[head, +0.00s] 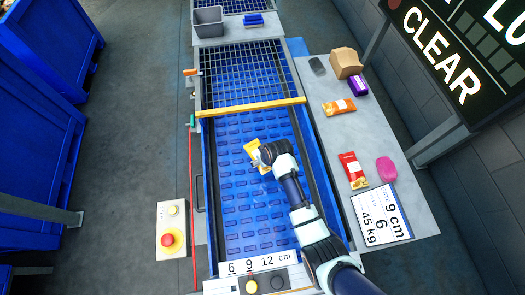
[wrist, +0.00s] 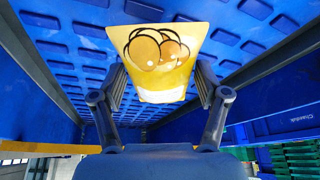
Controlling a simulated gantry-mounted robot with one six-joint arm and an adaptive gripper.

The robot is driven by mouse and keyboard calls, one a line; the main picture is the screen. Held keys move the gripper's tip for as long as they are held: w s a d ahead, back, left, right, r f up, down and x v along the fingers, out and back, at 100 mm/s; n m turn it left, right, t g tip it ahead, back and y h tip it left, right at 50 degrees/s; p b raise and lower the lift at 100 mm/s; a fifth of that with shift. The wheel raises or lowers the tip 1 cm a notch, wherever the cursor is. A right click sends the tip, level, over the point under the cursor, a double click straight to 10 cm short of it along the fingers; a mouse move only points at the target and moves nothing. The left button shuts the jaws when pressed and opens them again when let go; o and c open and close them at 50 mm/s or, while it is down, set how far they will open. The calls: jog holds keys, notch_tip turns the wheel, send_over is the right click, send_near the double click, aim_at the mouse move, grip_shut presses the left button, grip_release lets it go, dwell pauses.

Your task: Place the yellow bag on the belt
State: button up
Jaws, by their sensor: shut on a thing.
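The yellow bag (head: 253,152) is over the blue studded belt (head: 240,222) in the head view, in its upper middle part. My gripper (head: 262,157) is shut on the bag and hides part of it. In the wrist view the yellow bag (wrist: 158,60) sits between the two fingers of my gripper (wrist: 158,92), with a printed picture of round golden pieces facing the camera. The belt (wrist: 75,65) shows behind it. Whether the bag touches the belt cannot be told.
A yellow bar (head: 250,107) crosses the belt's far end, with a blue grid (head: 245,75) beyond. A grey side table (head: 375,130) at right holds an orange packet (head: 339,107), a red packet (head: 353,170), a pink item (head: 386,169) and a brown bag (head: 346,62). Belt side walls stand on both sides.

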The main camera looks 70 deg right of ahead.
jog(key=shift+f+b, duration=0.5)
jog(key=shift+f, duration=1.9)
jog(key=shift+f, duration=0.15)
jog(key=o, duration=1.1)
jog(key=shift+o, duration=0.2)
jog(key=p+v, duration=0.3)
jog(key=v, duration=0.9)
